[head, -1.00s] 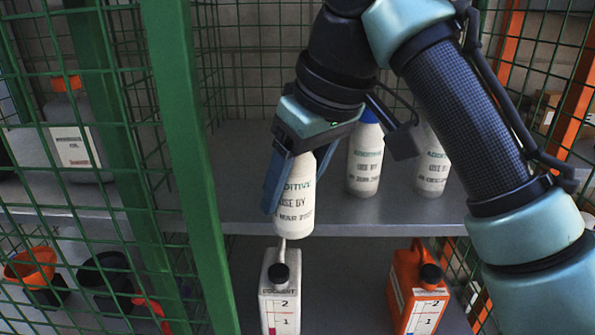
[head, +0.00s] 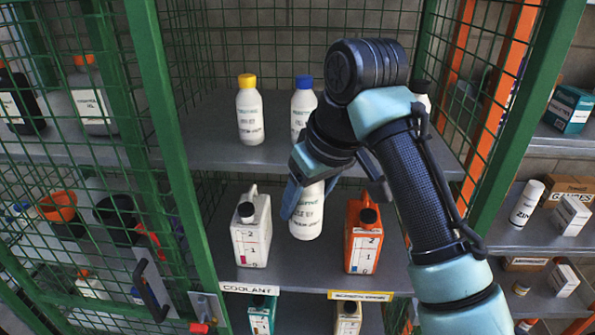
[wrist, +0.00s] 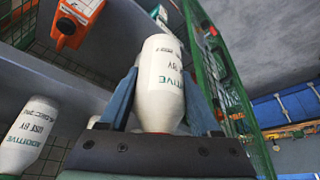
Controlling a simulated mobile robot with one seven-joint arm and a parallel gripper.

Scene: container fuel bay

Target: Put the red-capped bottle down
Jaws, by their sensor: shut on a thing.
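My gripper (head: 292,196) is shut on a white bottle (head: 307,214) with green and dark lettering. The bottle is roughly upright, between a white coolant jug (head: 251,230) and an orange jug (head: 363,235) at the lower shelf (head: 300,270).
On the upper shelf (head: 215,150) stand a yellow-capped bottle (head: 250,112) and a blue-capped bottle (head: 303,105); another is partly behind my arm. Green mesh (head: 165,120) closes the left side. A label strip (head: 249,288) runs along the lower shelf's front.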

